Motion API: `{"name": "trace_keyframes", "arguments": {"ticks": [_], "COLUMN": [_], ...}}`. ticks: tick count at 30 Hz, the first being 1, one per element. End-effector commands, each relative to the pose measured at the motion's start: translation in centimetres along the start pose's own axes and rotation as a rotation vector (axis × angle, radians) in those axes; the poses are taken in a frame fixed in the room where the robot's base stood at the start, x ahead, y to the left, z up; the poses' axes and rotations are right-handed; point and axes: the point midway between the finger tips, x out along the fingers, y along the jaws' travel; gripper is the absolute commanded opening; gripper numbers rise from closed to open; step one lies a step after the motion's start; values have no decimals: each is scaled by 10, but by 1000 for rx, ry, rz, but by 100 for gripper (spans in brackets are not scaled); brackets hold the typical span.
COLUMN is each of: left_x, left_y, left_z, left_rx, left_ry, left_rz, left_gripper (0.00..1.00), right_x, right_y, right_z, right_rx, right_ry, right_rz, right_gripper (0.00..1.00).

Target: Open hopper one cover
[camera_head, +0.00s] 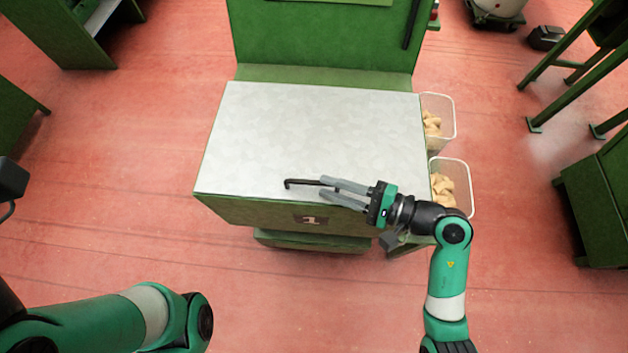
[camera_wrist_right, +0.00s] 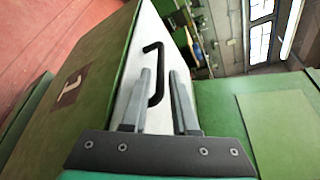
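The hopper one cover (camera_head: 310,130) is a flat pale grey metal lid, lying closed on a green hopper body marked with a 1 (camera_head: 310,220). A black bar handle (camera_head: 300,183) sits near the cover's front edge; it also shows in the right wrist view (camera_wrist_right: 156,70). My right gripper (camera_head: 332,188) is open at the handle's right end. In the wrist view its fingers (camera_wrist_right: 160,85) stand either side of the handle's near part, with a gap visible. My left gripper is out of view; only my left arm shows at the lower left.
Two clear bins with cork pieces stand at the hopper's right, one behind (camera_head: 437,115) and one in front (camera_head: 452,188). A green upright panel (camera_head: 320,45) rises behind the cover. Green stands (camera_head: 590,60) are at the right. The red floor in front is clear.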

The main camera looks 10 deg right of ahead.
Motion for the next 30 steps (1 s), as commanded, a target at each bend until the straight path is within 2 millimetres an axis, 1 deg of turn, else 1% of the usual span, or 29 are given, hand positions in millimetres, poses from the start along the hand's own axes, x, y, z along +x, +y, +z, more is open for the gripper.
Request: {"name": "trace_keyframes", "arguments": {"ticks": [1,3,6,9,16,17,21,30], "left_x": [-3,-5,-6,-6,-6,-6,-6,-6], "left_y": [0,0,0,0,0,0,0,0], "left_z": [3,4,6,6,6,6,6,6], "left_rx": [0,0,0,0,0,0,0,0], "left_ry": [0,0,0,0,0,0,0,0], "left_rz": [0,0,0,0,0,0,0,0], "left_gripper": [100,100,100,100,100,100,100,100], "right_x": [12,25,37,43,44,44,44,44], "right_y": [2,2,1,0,0,0,0,0], "right_z": [0,0,0,0,0,0,0,0], "right_rx": [-2,-2,0,0,0,0,0,0], "right_ry": [-4,-3,-1,0,1,1,1,1], "right_rz": [3,2,1,0,-1,-1,-1,0], "right_gripper": [27,27,27,27,27,25,0,0]}}
